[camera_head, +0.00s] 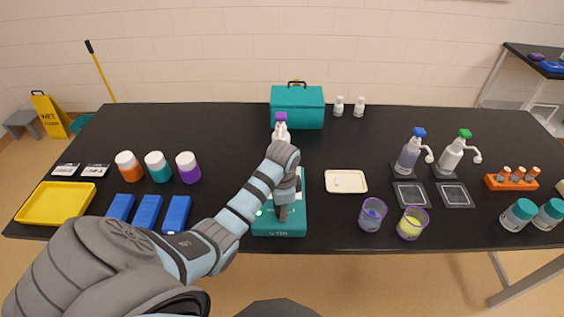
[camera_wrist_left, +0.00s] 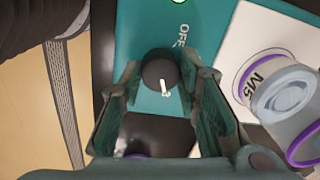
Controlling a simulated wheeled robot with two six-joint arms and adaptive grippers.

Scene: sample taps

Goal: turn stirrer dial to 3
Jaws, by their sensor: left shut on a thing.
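The teal stirrer (camera_head: 279,229) stands at the table's front edge, largely hidden by my left arm in the head view. In the left wrist view its teal face (camera_wrist_left: 139,30) bears an "OFF" label and a black dial (camera_wrist_left: 158,68). The dial's white pointer faces the lower side of that picture, with a small white mark at its end that I cannot read surely. My left gripper (camera_head: 283,213) is over the stirrer's front. In the wrist view its fingers (camera_wrist_left: 164,80) are shut on the dial, one on each side. My right gripper is not in view.
A purple-ringed clear vessel (camera_wrist_left: 285,95) is close to the left gripper, beside a white surface. A white tray (camera_head: 346,181) and two purple-rimmed beakers (camera_head: 373,213) stand to the right. Blue blocks (camera_head: 147,212) lie left. A teal box (camera_head: 297,107) is behind.

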